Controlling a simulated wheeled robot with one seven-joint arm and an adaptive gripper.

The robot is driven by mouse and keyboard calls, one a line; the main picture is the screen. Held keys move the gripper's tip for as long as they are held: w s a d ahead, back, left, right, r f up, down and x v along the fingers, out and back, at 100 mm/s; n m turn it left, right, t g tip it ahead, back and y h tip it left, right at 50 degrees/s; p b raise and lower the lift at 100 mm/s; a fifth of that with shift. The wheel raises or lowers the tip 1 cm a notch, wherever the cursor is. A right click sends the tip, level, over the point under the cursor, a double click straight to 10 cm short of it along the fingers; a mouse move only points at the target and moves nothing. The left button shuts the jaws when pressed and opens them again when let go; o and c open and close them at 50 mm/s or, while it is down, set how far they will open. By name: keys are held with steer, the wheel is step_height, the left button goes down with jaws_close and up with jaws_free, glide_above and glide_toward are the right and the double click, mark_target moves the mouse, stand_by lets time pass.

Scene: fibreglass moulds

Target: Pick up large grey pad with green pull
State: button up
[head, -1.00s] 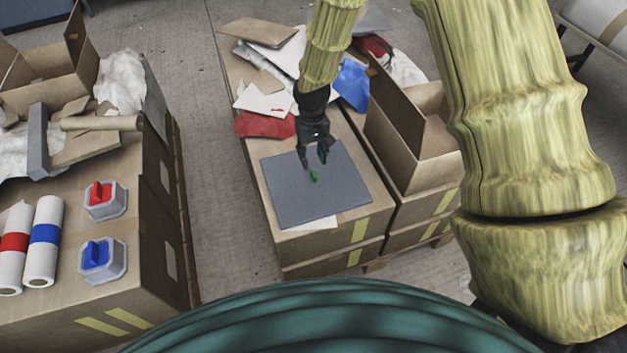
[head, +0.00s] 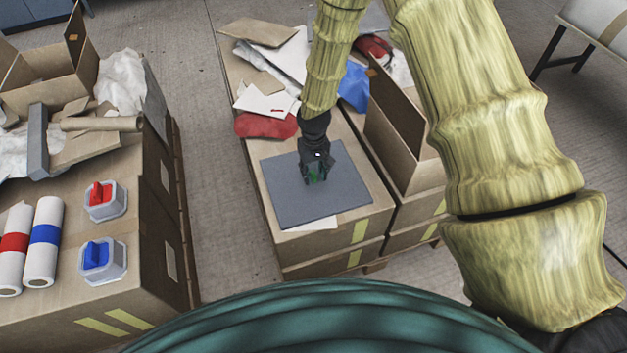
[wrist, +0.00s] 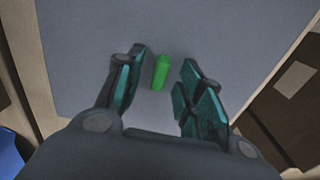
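The large grey pad (head: 290,198) lies flat on a cardboard box in the middle of the head view, and its grey surface (wrist: 80,50) fills most of the wrist view. Its small green pull (wrist: 161,72) stands near the pad's middle; in the head view the green pull (head: 313,177) is partly covered by my fingers. My gripper (wrist: 160,88) is open, its two fingers on either side of the green pull, with a gap on each side. In the head view my gripper (head: 316,176) points down just over the pad.
An open cardboard box (head: 400,135) stands close to the right of the pad. A red cloth (head: 266,125), paper sheets and a blue piece (head: 354,84) lie behind it. Another table of boxes at left holds red-handled (head: 104,200) and blue-handled (head: 101,260) containers.

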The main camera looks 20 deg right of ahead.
jaws_close()
steer(key=shift+r, duration=0.15)
